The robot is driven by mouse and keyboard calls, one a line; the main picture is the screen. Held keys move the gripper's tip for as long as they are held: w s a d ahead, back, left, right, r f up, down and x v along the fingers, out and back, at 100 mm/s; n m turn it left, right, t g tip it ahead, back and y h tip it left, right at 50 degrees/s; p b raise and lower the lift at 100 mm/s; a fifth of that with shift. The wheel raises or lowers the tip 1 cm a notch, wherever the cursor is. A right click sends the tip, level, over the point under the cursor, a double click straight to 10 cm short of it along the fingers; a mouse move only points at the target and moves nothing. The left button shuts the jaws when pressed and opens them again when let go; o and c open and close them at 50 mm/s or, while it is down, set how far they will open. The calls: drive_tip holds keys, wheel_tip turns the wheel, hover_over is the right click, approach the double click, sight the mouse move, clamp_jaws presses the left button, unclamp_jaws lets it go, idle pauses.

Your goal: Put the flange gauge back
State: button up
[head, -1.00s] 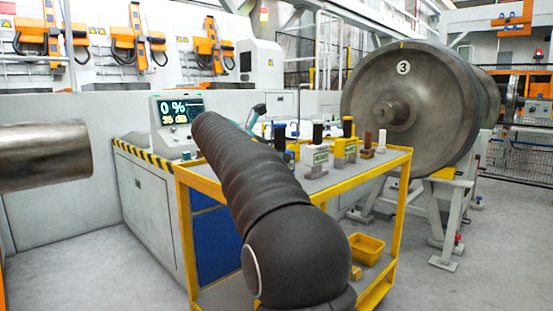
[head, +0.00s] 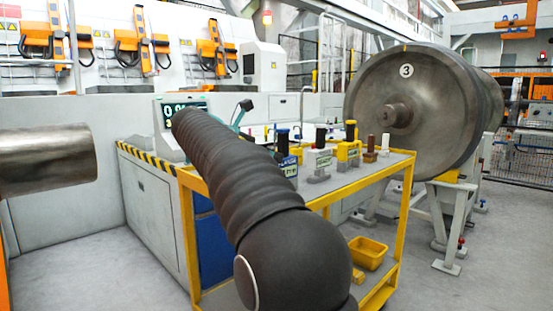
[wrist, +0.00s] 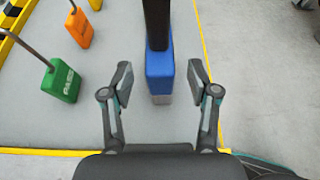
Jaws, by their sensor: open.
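A blue block with a black upright handle (wrist: 160,72) stands on the grey trolley top in the wrist view. My gripper (wrist: 162,85) is open, with its two fingers on either side of the blue block and apart from it. In the head view my arm hides the gripper.
The yellow-framed trolley (head: 408,175) has a yellow bin (head: 368,253) on its lower shelf. A large wheelset (head: 420,110) stands behind the trolley.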

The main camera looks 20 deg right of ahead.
drive_tip(key=v, duration=0.6)
drive_tip(key=shift+a+p, duration=0.25)
drive_tip(key=shift+p, duration=0.05)
drive_tip(key=shift+s+r, duration=0.1)
drive_tip(key=s+a+f+m+y, duration=0.2)
drive_tip(key=s+f+m+y, duration=0.2)
drive_tip(key=s+f+m, duration=0.3)
drive_tip(key=s+a+f+m+y, duration=0.3)
drive_tip(key=s+f+m, duration=0.4)
drive_tip(key=s+f, duration=0.6)
drive_tip(key=s+a+f+m+t+y, duration=0.1)
drive_tip(key=s+a+f+m+y, duration=0.2)
drive_tip(key=s, duration=1.1)
wheel_tip(320, 180, down, 7)
drive_tip(key=m+y, duration=0.2)
drive_tip(key=m, duration=0.3)
